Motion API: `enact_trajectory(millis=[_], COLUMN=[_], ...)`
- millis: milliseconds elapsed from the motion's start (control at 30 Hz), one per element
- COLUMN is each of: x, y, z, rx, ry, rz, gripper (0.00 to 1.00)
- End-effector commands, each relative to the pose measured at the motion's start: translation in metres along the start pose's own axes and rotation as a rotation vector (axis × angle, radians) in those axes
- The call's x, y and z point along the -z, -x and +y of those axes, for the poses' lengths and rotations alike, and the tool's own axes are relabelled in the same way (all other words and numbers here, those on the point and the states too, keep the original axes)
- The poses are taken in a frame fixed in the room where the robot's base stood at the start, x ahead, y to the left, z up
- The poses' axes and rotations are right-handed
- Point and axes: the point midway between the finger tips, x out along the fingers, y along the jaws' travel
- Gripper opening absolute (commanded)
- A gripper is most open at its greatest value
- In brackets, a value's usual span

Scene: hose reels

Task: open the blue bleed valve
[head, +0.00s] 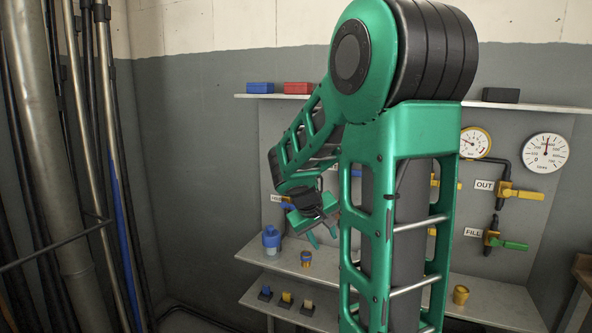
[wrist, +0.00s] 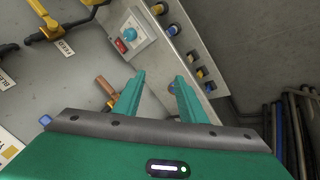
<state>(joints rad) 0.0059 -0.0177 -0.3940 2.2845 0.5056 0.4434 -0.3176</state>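A blue handle (head: 287,206) shows on the wall panel in the head view, beside a small label at the panel's left and just left of my gripper. Its valve body is mostly hidden by my gripper. In the wrist view a small blue piece (wrist: 45,120) shows at the left edge of my gripper's housing; it may be that handle's end, but I cannot tell. My gripper (head: 322,238) is in front of the panel with its fingers apart. In the wrist view my gripper (wrist: 158,88) has nothing between its fingertips.
A brown-handled valve (wrist: 106,88) lies close beside the left finger. A box with a teal knob (wrist: 130,34) and red switch is beyond. Shelves hold a blue bottle (head: 271,240) and small cups. Yellow (head: 522,194) and green (head: 514,246) valve handles are at right.

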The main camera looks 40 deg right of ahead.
Motion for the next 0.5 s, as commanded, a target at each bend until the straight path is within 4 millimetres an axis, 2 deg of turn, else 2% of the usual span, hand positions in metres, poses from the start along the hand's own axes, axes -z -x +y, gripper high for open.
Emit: enact_trajectory(millis=[33,233,367,500], x=[0.023,0.113,0.172,0.228], y=[-0.010,-0.027,-0.023,-0.009], z=[0.006,0.032,0.039,0.034], rx=[-0.061,-0.328,-0.514,-0.701], ry=[0.038,0.208,0.343,0.486], rz=[0.032,0.174,0.268,0.356], gripper=[0.38,0.38,0.38,0.38])
